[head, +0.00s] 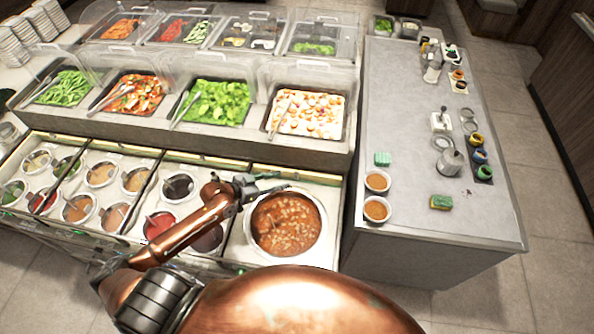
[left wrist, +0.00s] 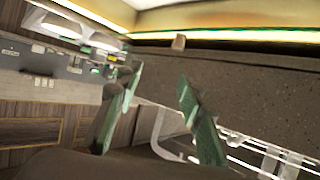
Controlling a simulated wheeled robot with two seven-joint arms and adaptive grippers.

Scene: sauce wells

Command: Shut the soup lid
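The soup well (head: 290,224) is a large round pot of brown, chunky soup in the front counter, right of the smaller sauce wells. Its soup surface is uncovered. I cannot clearly make out the soup lid in either view. My left gripper (head: 281,181) is at the back left edge of the soup well, pointing right, with its fingers apart and nothing seen between them. In the left wrist view its two green fingers (left wrist: 160,75) are spread in front of a dark panel. Whether it touches anything is unclear. My right gripper is not in view.
Several sauce wells (head: 103,174) with ladles lie left of the soup. Salad trays (head: 218,100) under clear guards stand behind.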

